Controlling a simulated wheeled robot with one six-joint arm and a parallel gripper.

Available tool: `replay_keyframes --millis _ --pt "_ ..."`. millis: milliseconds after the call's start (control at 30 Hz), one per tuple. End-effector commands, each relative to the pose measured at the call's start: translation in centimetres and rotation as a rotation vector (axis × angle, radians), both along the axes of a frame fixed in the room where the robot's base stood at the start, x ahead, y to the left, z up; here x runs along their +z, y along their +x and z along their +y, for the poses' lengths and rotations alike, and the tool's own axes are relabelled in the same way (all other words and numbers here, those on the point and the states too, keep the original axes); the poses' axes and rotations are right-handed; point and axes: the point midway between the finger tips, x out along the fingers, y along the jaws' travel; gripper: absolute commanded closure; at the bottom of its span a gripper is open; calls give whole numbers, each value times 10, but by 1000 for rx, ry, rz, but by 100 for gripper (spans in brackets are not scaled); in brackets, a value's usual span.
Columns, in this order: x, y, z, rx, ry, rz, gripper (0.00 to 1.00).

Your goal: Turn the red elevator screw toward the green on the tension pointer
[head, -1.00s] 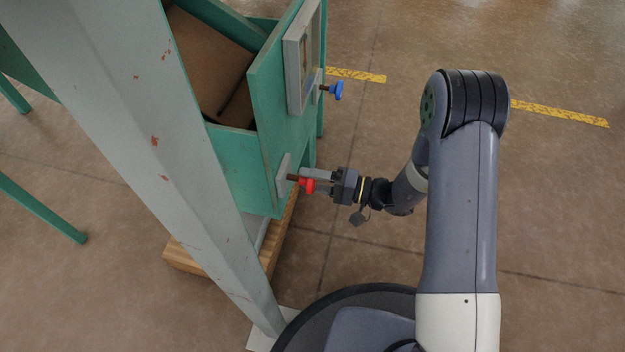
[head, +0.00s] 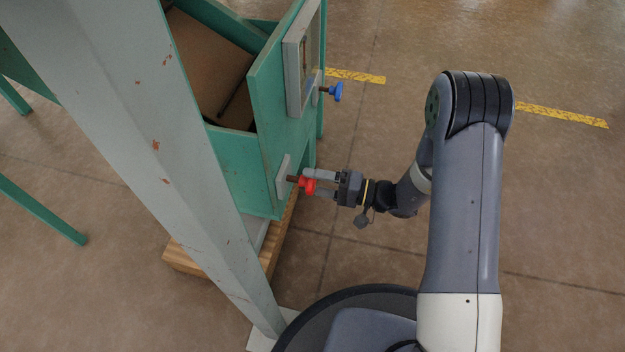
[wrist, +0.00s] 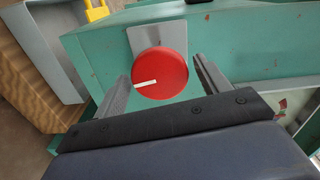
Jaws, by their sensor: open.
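The red elevator screw (head: 308,186) sticks out on a brown shaft from a grey plate (head: 284,176) low on the green machine. In the wrist view its round red knob (wrist: 160,75) faces me, with a white mark pointing left and slightly down. My gripper (head: 318,183) is open, with one finger on each side of the knob; in the wrist view the fingers (wrist: 162,84) stand apart from it with small gaps. The tension pointer panel (head: 303,60) is on the machine's side above, seen edge-on; its reading cannot be made out.
A blue knob (head: 335,91) sticks out farther back on the same side. A grey slanted post (head: 150,140) stands at the left front. A wooden block (head: 190,258) lies under the machine. Open floor (head: 560,190) lies to the right.

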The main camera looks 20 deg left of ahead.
Motion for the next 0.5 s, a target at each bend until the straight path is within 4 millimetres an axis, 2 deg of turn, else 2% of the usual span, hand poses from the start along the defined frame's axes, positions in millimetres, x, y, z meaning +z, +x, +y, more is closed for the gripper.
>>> replay_keyframes --millis 300,500 --pt "2 7 -58 -6 -1 2 29" --pt "2 10 -86 -4 1 1 29"
